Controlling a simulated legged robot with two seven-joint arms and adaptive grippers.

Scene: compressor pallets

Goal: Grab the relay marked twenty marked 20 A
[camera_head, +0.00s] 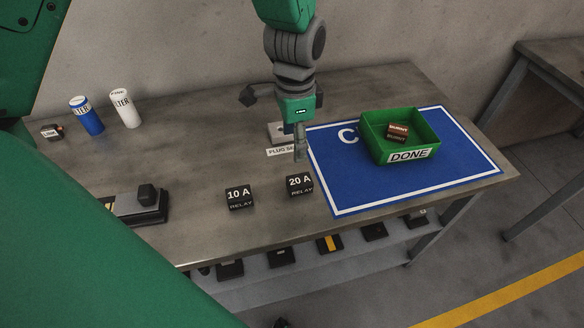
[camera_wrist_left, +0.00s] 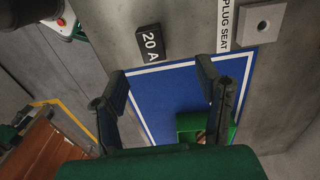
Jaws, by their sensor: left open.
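The relay marked 20 A (camera_head: 300,185) is a small black block with white lettering on the grey table, just left of the blue mat. It also shows in the left wrist view (camera_wrist_left: 152,43), beyond the fingertips and apart from them. My left gripper (camera_head: 300,152) points down above and behind this relay in the head view. Its two fingers (camera_wrist_left: 162,68) are spread and empty in the wrist view. A similar black relay marked 10 A (camera_head: 239,197) sits to the left of the 20 A one. My right gripper is not in view.
A plug seat block (camera_head: 277,132) is behind the gripper. A green DONE bin (camera_head: 372,152) holding a brown BURNT piece (camera_head: 397,131) stands on the blue mat (camera_head: 460,172). Blue (camera_head: 87,117) and white (camera_head: 125,109) filters stand at left. A black device (camera_head: 143,205) lies front left.

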